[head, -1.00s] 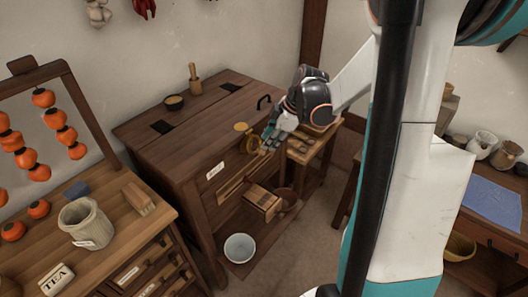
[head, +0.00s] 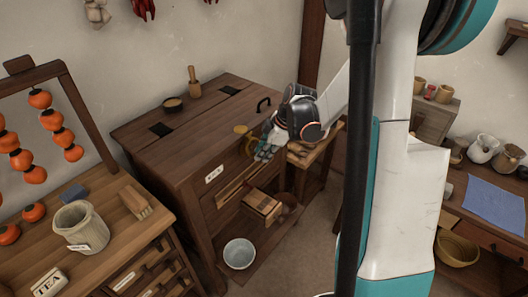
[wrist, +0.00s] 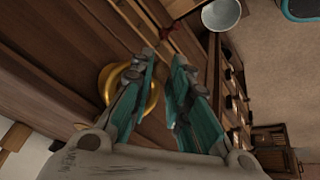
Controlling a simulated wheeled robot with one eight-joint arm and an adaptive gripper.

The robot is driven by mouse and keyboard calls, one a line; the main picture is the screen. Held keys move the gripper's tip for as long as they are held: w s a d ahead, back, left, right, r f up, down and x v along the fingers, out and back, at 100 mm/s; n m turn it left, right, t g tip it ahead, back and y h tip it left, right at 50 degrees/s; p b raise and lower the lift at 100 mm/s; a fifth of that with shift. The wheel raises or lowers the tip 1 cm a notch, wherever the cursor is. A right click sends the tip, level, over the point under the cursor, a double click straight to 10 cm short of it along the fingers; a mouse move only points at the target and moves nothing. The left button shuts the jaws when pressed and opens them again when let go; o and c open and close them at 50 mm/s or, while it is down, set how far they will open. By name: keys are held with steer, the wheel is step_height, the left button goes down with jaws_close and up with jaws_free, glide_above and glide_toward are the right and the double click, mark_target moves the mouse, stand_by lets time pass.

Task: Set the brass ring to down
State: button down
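The brass ring (wrist: 112,88) is a thick gold loop at the front of the wooden chest (wrist: 60,60). In the wrist view it lies left of my gripper (wrist: 163,62), partly hidden behind the left finger. I cannot tell whether that finger touches it or passes into it. My gripper's two teal fingers are apart, with nothing seen between them. In the head view my gripper (head: 265,153) is at the chest's upper front, just right of the ring (head: 250,146), which is small there. A round brass piece (head: 241,129) sits just above the ring.
Below are a small wooden box (head: 262,206) and a pale bowl (head: 239,253) on a low shelf. A counter with a jar (head: 80,228) stands at left. A table with a blue cloth (head: 494,204) stands at right. Open floor lies between.

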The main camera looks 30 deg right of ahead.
steer(key=shift+b+x, duration=0.55)
steer(key=shift+x, duration=0.25)
steer(key=c, duration=1.8)
jaws_free()
steer(key=shift+w, duration=0.1)
steer(key=shift+r, duration=0.1)
steer(key=v, duration=1.1)
steer(key=shift+d+r, duration=0.2)
steer(key=shift+r, duration=0.15)
steer(key=shift+c, duration=0.2)
